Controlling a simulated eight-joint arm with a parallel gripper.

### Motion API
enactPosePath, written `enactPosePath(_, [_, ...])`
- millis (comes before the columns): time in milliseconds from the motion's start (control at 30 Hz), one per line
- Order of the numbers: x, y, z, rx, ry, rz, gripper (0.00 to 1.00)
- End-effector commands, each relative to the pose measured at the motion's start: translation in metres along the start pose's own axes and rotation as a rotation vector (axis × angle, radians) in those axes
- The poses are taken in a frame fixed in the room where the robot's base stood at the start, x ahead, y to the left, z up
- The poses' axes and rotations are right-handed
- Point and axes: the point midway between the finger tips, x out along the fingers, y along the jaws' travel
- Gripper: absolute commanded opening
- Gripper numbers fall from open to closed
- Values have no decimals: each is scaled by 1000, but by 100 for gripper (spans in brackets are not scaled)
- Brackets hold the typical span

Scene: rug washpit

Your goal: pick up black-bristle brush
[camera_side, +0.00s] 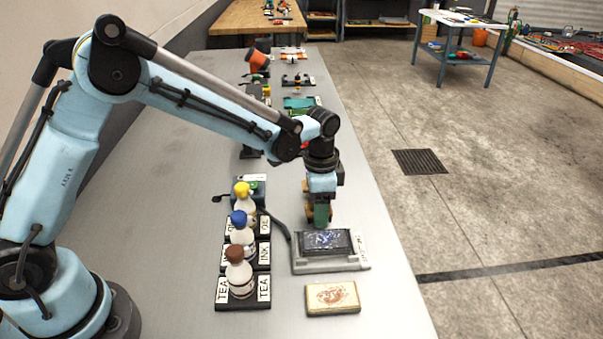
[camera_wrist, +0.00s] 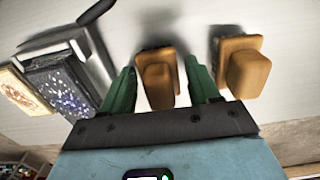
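Two wooden brush blocks show in the wrist view. One brush (camera_wrist: 159,84) lies between my gripper's green fingers, and the other brush (camera_wrist: 247,70) lies to the right, outside them. A dark edge shows at the first block, but I cannot tell for sure which has black bristles. My gripper (camera_wrist: 160,82) is open, with a finger on each side of the first brush and narrow gaps beside it. In the side view my gripper (camera_side: 320,214) points down low over the table, with bits of brown wood (camera_side: 308,212) beside the fingers; the brushes are mostly hidden there.
A grey scale-like device (camera_side: 330,265) with a dark speckled pad stands just in front of my gripper, with a tan printed block (camera_side: 332,297) nearer. Several capped bottles (camera_side: 240,278) stand in labelled holders to the left. The table's right edge is close.

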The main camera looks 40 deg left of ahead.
Motion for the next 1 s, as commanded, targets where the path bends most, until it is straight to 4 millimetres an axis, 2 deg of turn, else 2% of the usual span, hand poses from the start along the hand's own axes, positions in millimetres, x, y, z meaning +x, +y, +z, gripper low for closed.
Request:
enactPosePath(33, [0, 0, 0, 0, 0, 0, 52])
enactPosePath(67, [0, 0, 0, 0, 0, 0, 48])
enactPosePath(300, [0, 0, 0, 0, 0, 0, 11])
enactPosePath(667, [-5, 0, 0, 0, 0, 0, 10])
enactPosePath(767, [-13, 0, 0, 0, 0, 0, 10])
enactPosePath(933, [-42, 0, 0, 0, 0, 0, 10])
enactPosePath(1000, [-50, 16, -1, 5, 0, 1, 10])
